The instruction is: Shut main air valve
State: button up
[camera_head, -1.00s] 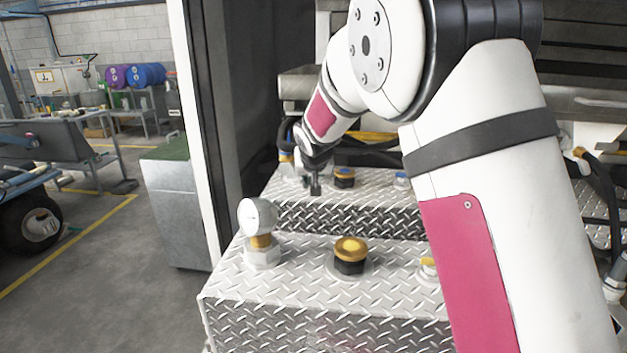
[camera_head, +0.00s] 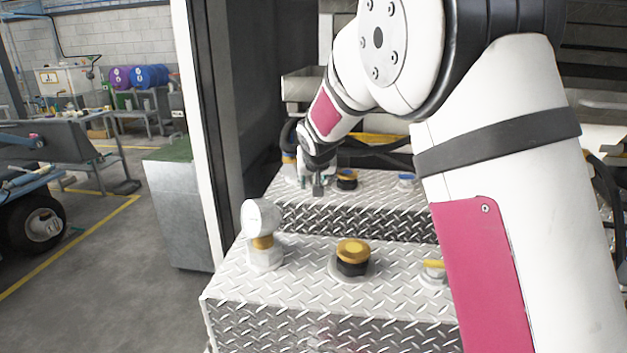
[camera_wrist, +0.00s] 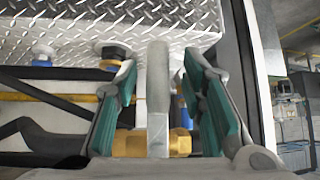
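In the wrist view, a brass valve body (camera_wrist: 150,144) lies at the lower middle, with a flat grey lever (camera_wrist: 158,90) standing up in front of it. It looks like the air valve, but no label shows. My gripper (camera_wrist: 160,95) is open, with one green-padded finger on each side of the lever. Gaps show between the pads and the lever, so it is not clamped. In the head view, my gripper (camera_head: 318,186) is low over the rear tread-plate box (camera_head: 385,200), pointing down. The valve cannot be made out there.
The front tread-plate box (camera_head: 225,285) carries a round gauge (camera_head: 262,216), a yellow-topped black cap (camera_head: 352,256) and a small yellow-handled fitting (camera_head: 433,270). Dark hoses (camera_head: 385,160) run behind. A white post (camera_head: 205,150) stands left.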

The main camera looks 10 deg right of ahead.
jog(key=d+v, duration=0.1)
jog(key=v, duration=1)
jog(key=shift+a, duration=0.45)
jog(key=s+d+r+g+p, duration=0.1)
jog(key=s+d+r, duration=0.1)
jog(key=s, duration=0.6)
jog(key=s+d+r+g+p, duration=0.1)
jog(key=s+d+r+p, duration=0.15)
jog(key=s, duration=0.45)
jog(key=s+d+r+g+p, duration=0.1)
jog(key=s+d, duration=0.2)
jog(key=s, duration=0.5)
jog(key=s+f+n+g+y+p, duration=0.1)
jog(key=s+p, duration=0.2)
jog(key=s, duration=1.9)
jog(key=shift+a+f+g, duration=0.25)
jog(key=shift+g, duration=0.15)
jog(key=shift+c, duration=0.4)
